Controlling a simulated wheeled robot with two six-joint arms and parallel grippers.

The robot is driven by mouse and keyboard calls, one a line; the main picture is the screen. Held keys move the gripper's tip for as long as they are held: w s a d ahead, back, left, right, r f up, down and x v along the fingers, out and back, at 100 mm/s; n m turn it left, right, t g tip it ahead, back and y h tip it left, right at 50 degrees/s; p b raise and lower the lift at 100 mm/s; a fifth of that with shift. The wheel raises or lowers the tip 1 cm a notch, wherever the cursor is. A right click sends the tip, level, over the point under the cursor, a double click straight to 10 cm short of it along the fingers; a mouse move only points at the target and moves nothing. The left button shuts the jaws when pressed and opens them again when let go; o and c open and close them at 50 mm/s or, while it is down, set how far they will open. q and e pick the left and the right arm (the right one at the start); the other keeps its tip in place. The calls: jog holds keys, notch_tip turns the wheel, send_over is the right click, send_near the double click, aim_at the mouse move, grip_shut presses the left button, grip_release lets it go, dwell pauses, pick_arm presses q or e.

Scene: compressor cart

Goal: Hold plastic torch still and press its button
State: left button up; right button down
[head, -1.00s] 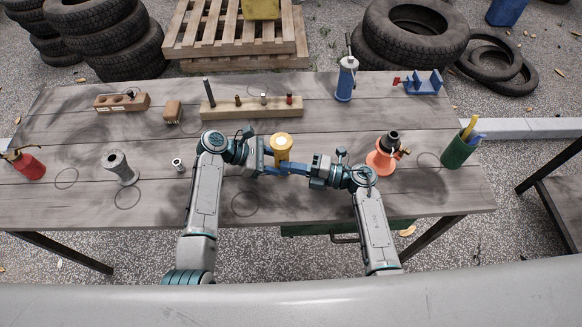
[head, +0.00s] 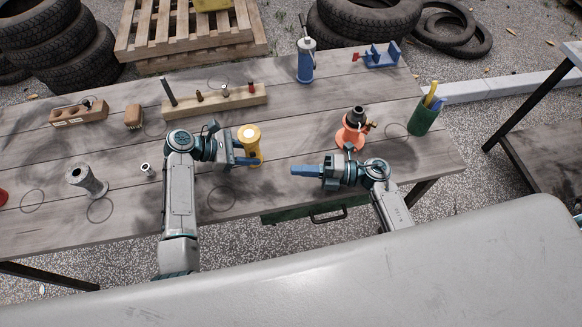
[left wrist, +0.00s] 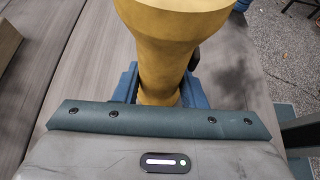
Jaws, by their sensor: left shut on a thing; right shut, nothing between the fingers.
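The yellow plastic torch (head: 250,138) stands upright on the table, with its wide head at the top. My left gripper (head: 246,152) is shut on its body. The left wrist view shows the yellow torch (left wrist: 172,50) between the blue fingers (left wrist: 165,88).
An orange blowtorch-like item (head: 350,134) stands right of the torch, close behind my right arm. A green cup (head: 423,120) with pens is farther right. A wooden block with pegs (head: 215,99) lies behind. A grey spool (head: 87,180) stands left.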

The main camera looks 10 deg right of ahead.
pick_arm(q)
jog(key=o, duration=0.9)
jog(key=shift+c, duration=0.2)
jog(key=v, duration=1.2)
jog(key=shift+f, duration=0.1)
pick_arm(e)
jog(key=shift+s+f, duration=0.1)
